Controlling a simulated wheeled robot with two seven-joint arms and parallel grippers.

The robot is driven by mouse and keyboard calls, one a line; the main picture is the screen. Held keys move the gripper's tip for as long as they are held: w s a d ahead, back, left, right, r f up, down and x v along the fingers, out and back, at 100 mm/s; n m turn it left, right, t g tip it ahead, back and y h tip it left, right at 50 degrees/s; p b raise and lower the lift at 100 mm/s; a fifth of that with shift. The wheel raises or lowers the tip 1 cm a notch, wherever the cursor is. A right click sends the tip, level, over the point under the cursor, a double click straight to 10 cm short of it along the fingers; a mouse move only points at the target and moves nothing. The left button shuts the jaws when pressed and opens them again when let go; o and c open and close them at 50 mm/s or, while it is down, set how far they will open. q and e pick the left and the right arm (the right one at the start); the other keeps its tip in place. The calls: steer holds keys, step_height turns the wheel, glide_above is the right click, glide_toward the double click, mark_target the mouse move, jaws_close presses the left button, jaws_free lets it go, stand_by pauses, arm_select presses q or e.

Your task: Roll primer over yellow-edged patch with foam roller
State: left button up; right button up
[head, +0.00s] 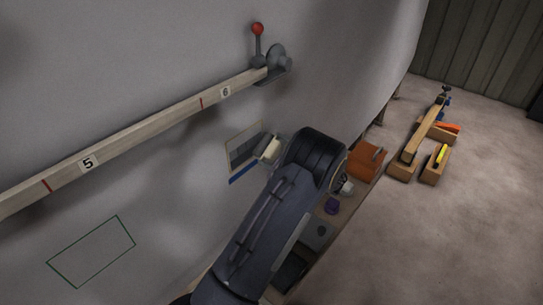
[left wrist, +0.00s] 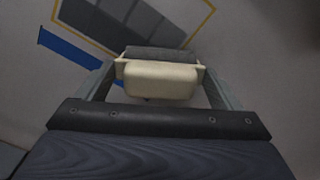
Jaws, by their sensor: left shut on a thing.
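The yellow-edged patch (head: 240,152) is on the grey hull wall, left of my left gripper (head: 275,150) in the head view. Much of the patch is dark grey, with paler stripes crossing it; it also shows at the top of the left wrist view (left wrist: 120,20). A blue strip (head: 243,173) lies along its lower edge. My left gripper is shut on the cream body of the foam roller (left wrist: 160,80), whose dark roller (left wrist: 160,53) points toward the patch. I cannot tell whether the roller touches the wall. My right gripper is out of view.
A numbered wooden batten (head: 140,134) runs across the hull to a red-knobbed lever (head: 257,30). A green outlined rectangle (head: 92,250) is at lower left.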

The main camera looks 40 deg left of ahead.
mark_target(277, 143)
arm_select(q)
steer(key=shift+w, duration=0.7)
steer(key=shift+r+p, duration=0.35)
steer(key=shift+r, duration=0.55)
steer(key=shift+s+a+r, duration=0.1)
steer(key=shift+s, duration=1.3)
steer(key=shift+s+a, duration=0.15)
steer(key=shift+s, duration=1.45)
steer(key=shift+s+r+p, duration=0.75)
steer(key=shift+s+p, duration=0.45)
steer(key=shift+s, duration=3.15)
steer(key=shift+w+d+f+b, duration=0.1)
steer(key=shift+w+b, duration=0.45)
steer(key=shift+w, duration=3.1)
steer(key=shift+w+d+f+b, duration=0.1)
steer(key=shift+w+b, duration=0.45)
steer(key=shift+w, duration=3.05)
steer(key=shift+w+r+p, duration=0.1)
steer(key=shift+r+p, duration=0.5)
steer(key=shift+r, duration=0.4)
steer(key=shift+s+a+r, duration=0.1)
steer(key=shift+s, duration=1.4)
steer(key=s+a, duration=0.1)
steer(key=s, duration=1)
steer(key=shift+s+f+p, duration=0.2)
steer(key=shift+s+p, duration=0.15)
steer(key=shift+p, duration=0.05)
